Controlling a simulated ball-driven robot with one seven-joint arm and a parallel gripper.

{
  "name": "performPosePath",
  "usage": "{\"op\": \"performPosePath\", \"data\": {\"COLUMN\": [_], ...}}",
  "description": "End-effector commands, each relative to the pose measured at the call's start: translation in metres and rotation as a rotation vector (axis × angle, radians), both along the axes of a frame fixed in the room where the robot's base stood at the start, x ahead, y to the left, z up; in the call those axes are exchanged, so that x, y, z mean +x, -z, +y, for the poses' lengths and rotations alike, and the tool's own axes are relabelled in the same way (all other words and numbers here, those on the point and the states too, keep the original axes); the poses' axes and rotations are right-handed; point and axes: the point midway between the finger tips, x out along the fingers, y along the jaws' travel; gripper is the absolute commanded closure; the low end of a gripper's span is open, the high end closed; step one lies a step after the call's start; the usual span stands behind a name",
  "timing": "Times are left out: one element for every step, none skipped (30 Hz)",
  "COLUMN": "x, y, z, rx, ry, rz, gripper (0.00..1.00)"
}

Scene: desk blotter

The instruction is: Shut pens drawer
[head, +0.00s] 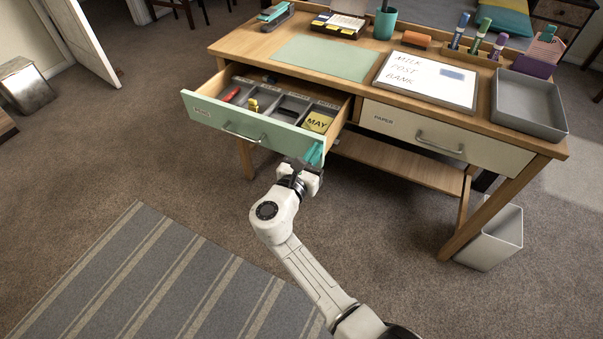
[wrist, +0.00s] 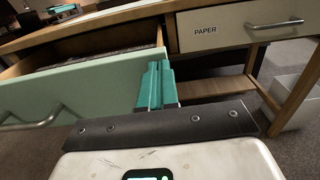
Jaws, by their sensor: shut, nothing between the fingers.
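The pens drawer (head: 225,122) has a pale green front with a bar handle (head: 243,134) and is pulled well out of the desk's left side. Inside it are a grey divided tray with a red item, a yellow item and a yellow card reading MAY. My gripper (head: 314,156) has teal fingers that are shut and empty, at the right end of the drawer front. In the wrist view my gripper (wrist: 155,84) overlaps the right end of the green front (wrist: 85,90). I cannot tell whether the fingers touch it.
The paper drawer (head: 440,135) beside it is closed. The desktop holds a green blotter (head: 325,57), a whiteboard (head: 428,80), a grey tray (head: 528,104) and several pens. A bin (head: 493,240) stands by the right leg. The floor left of the drawer is clear.

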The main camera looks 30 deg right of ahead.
Motion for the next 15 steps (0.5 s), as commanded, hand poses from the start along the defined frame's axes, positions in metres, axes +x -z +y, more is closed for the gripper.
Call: {"op": "performPosePath", "data": {"x": [0.006,0.01,0.016,0.021,0.025,0.03,0.034,0.038,0.044,0.048,0.052,0.057,0.062,0.065,0.07], "y": [0.002,0.002,0.003,0.003,0.003,0.004,0.004,0.004,0.004,0.005,0.004,0.005,0.005,0.005,0.005], "z": [-0.016,-0.023,-0.033,-0.04,-0.047,-0.057,-0.065,-0.072,-0.081,-0.088,-0.096,-0.105,-0.111,-0.118,-0.126], "rx": [0.001,0.001,0.001,0.002,0.001,0.001,0.001,0.001,0.001,0.001,0.0,0.0,0.001,0.001,0.0], "ry": [0.009,0.011,0.01,0.009,0.009,0.008,0.009,0.009,0.008,0.008,0.008,0.008,0.007,0.007,0.007], "rz": [-0.003,-0.003,-0.002,-0.003,-0.003,-0.003,-0.003,-0.003,-0.003,-0.003,-0.004,-0.002,-0.003,-0.003,-0.002], "gripper": [1.0,1.0,1.0,1.0,1.0,1.0,1.0,1.0,1.0,1.0,1.0,1.0,1.0,1.0,1.0]}}
